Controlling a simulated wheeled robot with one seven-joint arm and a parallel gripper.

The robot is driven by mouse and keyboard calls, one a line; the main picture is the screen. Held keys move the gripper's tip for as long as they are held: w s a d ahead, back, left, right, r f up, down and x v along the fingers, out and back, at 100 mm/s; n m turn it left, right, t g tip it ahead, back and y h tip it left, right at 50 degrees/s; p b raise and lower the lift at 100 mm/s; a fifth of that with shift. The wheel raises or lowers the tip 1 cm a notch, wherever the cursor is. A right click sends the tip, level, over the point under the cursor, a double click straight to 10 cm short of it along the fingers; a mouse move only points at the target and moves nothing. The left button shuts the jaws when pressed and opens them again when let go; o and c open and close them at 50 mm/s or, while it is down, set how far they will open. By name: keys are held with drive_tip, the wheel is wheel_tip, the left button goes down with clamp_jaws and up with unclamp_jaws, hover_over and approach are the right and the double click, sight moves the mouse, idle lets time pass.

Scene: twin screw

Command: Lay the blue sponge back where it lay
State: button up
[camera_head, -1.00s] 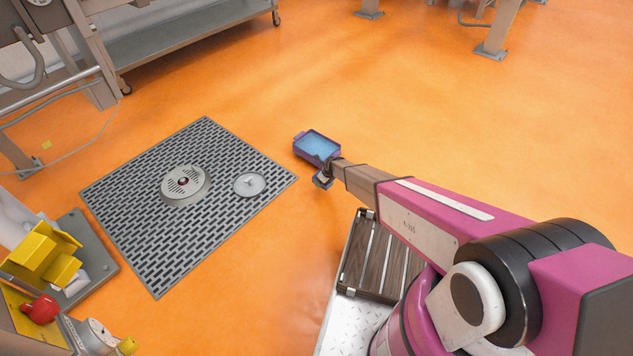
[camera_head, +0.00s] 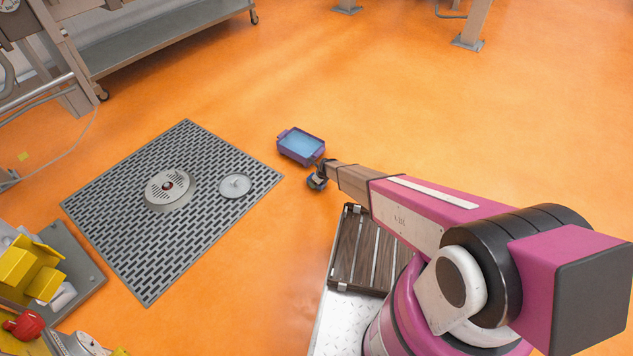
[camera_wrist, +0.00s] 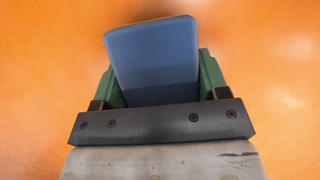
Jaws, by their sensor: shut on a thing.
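My gripper (camera_head: 317,180) is at the end of the outstretched arm, low over the orange floor, just below and right of a blue-purple tub in the head view. In the wrist view its two green fingers are shut on the blue sponge (camera_wrist: 155,60), a flat block with rounded corners standing out past the fingertips. Only orange floor shows around the sponge there. In the head view the sponge is too small and dark to make out at the gripper. I cannot tell how high it is above the floor.
The blue-purple tub (camera_head: 281,146) with a light blue inside stands on the floor close to the gripper. A grey floor grate (camera_head: 135,235) lies to the left, with a round lid (camera_head: 236,186) on it. Yellow items (camera_head: 30,270) stand at the lower left. Open floor lies beyond.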

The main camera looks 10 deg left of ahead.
drive_tip(key=shift+f, duration=0.6)
drive_tip(key=o, duration=0.8)
drive_tip(key=shift+o, duration=0.2)
drive_tip(key=shift+f, duration=0.1)
